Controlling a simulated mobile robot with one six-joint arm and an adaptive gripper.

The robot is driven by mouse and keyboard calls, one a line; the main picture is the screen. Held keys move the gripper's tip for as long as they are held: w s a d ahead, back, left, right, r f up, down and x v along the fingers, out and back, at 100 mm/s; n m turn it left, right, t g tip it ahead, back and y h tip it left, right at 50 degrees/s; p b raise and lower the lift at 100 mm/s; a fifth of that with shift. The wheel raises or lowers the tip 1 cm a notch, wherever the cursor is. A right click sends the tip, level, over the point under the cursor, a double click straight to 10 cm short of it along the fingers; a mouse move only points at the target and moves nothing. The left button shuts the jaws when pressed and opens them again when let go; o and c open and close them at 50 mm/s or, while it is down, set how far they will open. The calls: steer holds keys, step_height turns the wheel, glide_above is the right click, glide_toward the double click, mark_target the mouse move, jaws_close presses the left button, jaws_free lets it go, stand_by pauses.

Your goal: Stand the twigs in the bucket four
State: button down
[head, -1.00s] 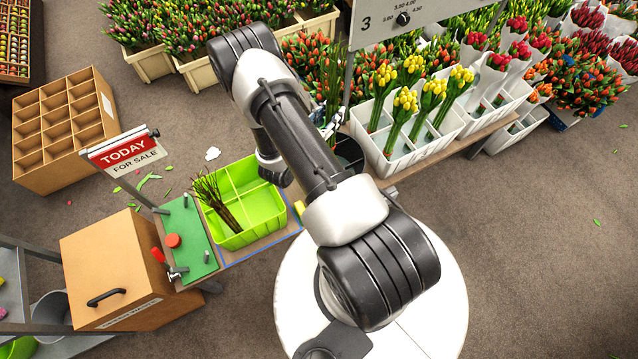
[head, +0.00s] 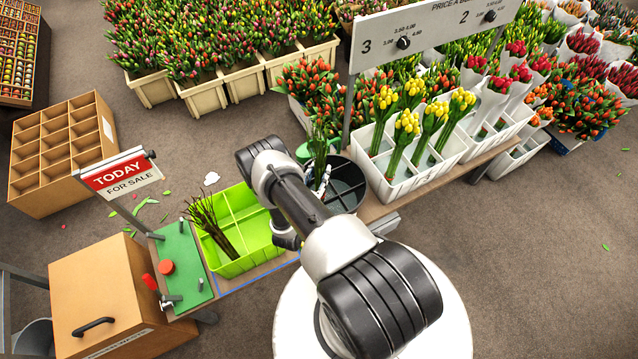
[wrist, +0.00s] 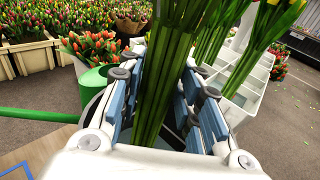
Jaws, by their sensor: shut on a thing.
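My gripper (wrist: 160,105) is shut on a bunch of long green stems (wrist: 168,65), held upright between its blue pads. In the head view the bunch (head: 318,146) shows above the left part of a dark round bucket (head: 347,184) with dividers. My gripper (head: 322,178) is partly hidden by my arm there. Whether the stem ends are inside the bucket, and in which compartment, I cannot tell. Thin brown twigs (head: 213,228) stand leaning in the left side of a lime green divided crate (head: 255,262), away from my gripper.
A white trough (head: 400,186) with yellow tulips stands right of the bucket, under a price sign (head: 425,35). A green round container (head: 306,152) is behind the bucket. A green board (head: 184,262) with a red knob and a "TODAY" sign (head: 119,174) are at the left.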

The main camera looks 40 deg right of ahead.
step_height(320, 180, down, 5)
steer(key=shift+r+b, duration=0.15)
steer(key=shift+b, duration=0.65)
steer(key=c, duration=1.2)
jaws_free()
steer(key=shift+o, duration=0.2)
steer(key=p, duration=0.2)
glide_toward(319, 181)
steer(key=shift+w+a+f, duration=0.1)
steer(key=shift+a+f, duration=0.1)
steer(key=shift+f, duration=0.25)
steer(key=shift+a+f, duration=0.2)
steer(key=shift+f, duration=0.3)
steer(key=shift+a, duration=0.1)
